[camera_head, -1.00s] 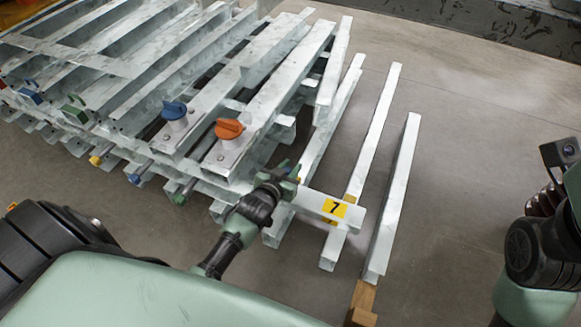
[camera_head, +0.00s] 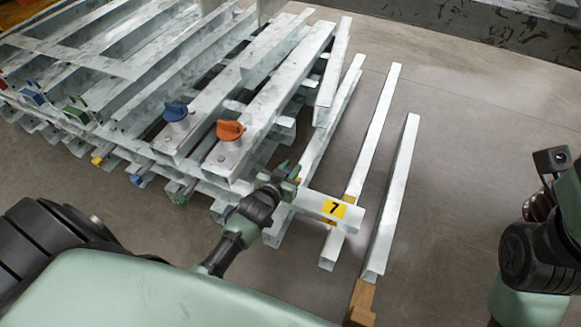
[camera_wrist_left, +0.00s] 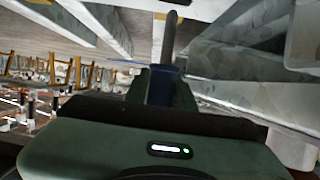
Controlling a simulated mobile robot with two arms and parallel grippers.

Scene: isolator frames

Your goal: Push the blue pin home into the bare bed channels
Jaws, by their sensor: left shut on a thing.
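My left gripper (camera_head: 287,178) is at the near end of the galvanised steel stack, beside the crosspiece labelled 7 (camera_head: 334,208). In the left wrist view it is shut on the blue pin (camera_wrist_left: 165,84), whose grey shank (camera_wrist_left: 169,38) points away from the jaws toward steel channels (camera_wrist_left: 245,75). In the head view the pin is mostly hidden by the gripper. I cannot tell whether its tip is in a hole. The right arm (camera_head: 535,250) shows at the right edge, its jaws out of frame.
A blue knob (camera_head: 175,112) and an orange knob (camera_head: 230,130) stand on channels (camera_head: 262,104) to the left. Yellow, blue and green pin ends stick out lower down. Two loose beams (camera_head: 395,190) lie at the right, one on wood (camera_head: 361,300). The floor beyond is clear.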

